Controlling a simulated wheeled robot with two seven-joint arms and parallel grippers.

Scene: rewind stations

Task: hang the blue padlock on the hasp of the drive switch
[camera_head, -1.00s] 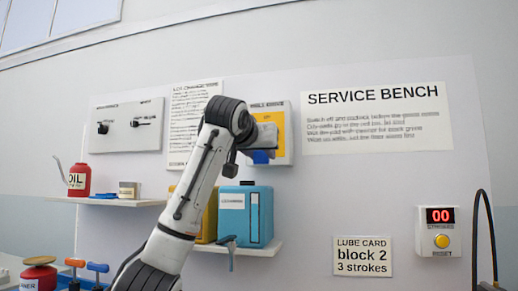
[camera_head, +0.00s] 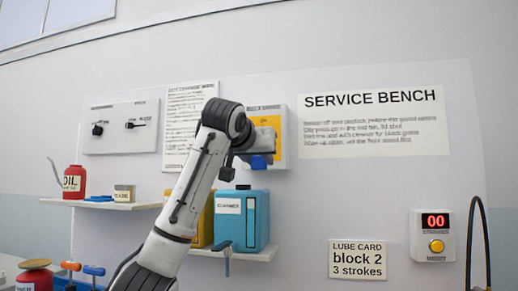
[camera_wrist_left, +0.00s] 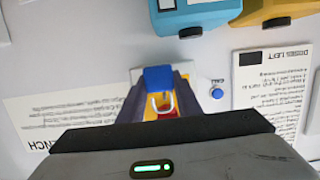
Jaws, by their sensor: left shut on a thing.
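The blue padlock (camera_head: 258,162) is in my left gripper (camera_head: 264,147), which is shut on it. In the wrist view the padlock's blue body (camera_wrist_left: 158,77) sits between the fingertips (camera_wrist_left: 158,84), with its pale shackle (camera_wrist_left: 153,106) showing below it. The drive switch (camera_head: 274,124), a yellow panel on a pale box, is behind the gripper and partly hidden by my left arm. Yellow and red parts show behind the shackle in the wrist view. The hasp is not clear, and I cannot tell whether the shackle touches it. My right gripper is out of view.
Below the switch, a shelf (camera_head: 262,255) carries a blue canister (camera_head: 256,207) and a yellow one (camera_head: 206,222). A counter box (camera_head: 434,235) and black hose (camera_head: 482,215) are at right.

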